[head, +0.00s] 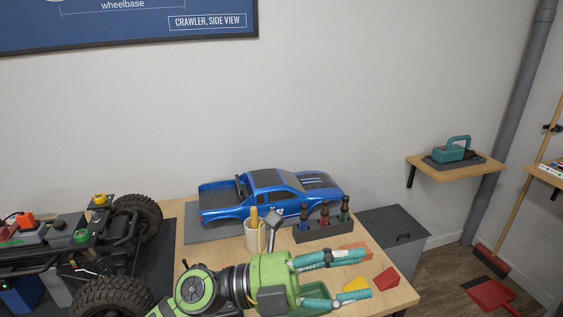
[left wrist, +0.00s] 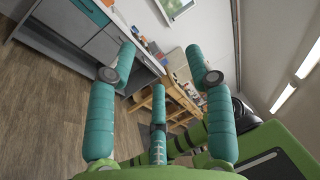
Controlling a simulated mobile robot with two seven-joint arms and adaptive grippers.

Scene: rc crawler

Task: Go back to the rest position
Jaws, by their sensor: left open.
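My left gripper (head: 364,274) shows in the head view at the bottom, over the right part of the wooden bench (head: 400,296). Its green body and teal fingers point right. The fingers are spread apart, and I see nothing held between them. In the left wrist view the gripper (left wrist: 161,65) also has its fingertips wide apart, with the room behind them. A further teal part (left wrist: 158,105) shows between the fingers there. The arm hides part of the bench and of a green tray (head: 318,291). My right gripper cannot be made out in either view.
A blue truck body (head: 265,198), a cup with tools (head: 254,237) and a dark rack of drivers (head: 323,229) stand behind the gripper. Yellow (head: 357,284) and red (head: 386,279) pieces lie near the fingertips. A crawler chassis (head: 60,255) is at left.

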